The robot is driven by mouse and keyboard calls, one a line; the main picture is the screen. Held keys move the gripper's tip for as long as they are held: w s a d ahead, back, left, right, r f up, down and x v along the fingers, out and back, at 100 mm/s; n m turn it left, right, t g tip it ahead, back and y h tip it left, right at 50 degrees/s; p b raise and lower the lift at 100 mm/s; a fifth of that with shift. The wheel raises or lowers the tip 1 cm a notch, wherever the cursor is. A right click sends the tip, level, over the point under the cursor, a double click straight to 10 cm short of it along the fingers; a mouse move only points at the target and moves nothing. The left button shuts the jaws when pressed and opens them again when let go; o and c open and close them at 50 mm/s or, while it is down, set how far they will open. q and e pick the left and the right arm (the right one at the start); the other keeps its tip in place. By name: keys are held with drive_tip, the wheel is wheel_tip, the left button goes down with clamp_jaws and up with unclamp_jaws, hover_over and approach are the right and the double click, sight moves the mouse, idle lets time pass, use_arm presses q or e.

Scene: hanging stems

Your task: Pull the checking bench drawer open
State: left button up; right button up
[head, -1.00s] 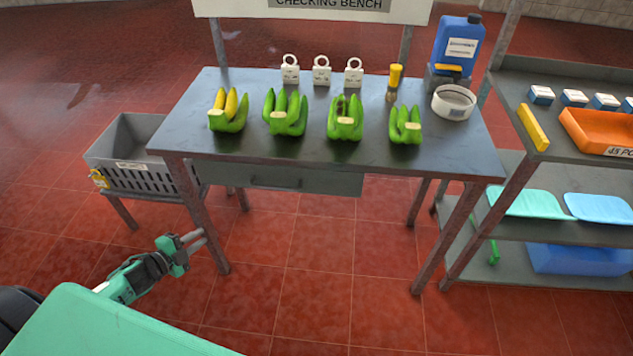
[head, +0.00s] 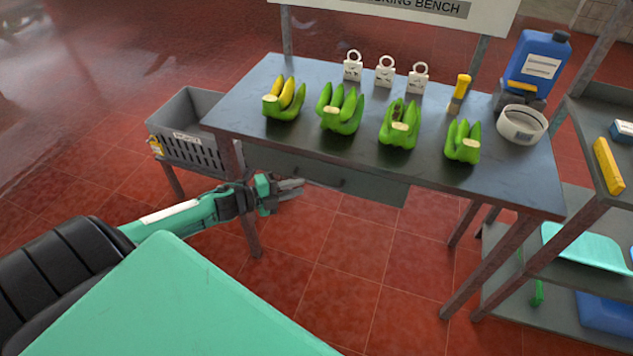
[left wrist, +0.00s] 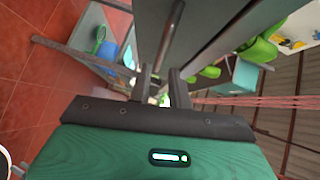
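The checking bench (head: 400,135) stands ahead with a grey drawer (head: 375,188) under its top. The drawer looks closed, and its dark bar handle (head: 322,182) is on the front. My left gripper (head: 297,187) is just left of the handle, in front of the drawer, apart from it as far as I can tell. In the left wrist view its two fingers (left wrist: 164,88) are apart with nothing between them. The handle (left wrist: 172,35) runs as a dark bar along the drawer front (left wrist: 150,22) beyond the fingertips. My right gripper is not in view.
A grey crate (head: 185,140) stands left, a shelf rack (head: 590,130) right. The bench's front left leg (head: 250,215) is close behind my left arm.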

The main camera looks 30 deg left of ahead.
sight(316, 183)
use_arm(q)
drive_tip(key=shift+p+x, duration=0.3)
drive_tip(key=shift+x, duration=3.15)
clamp_jaws()
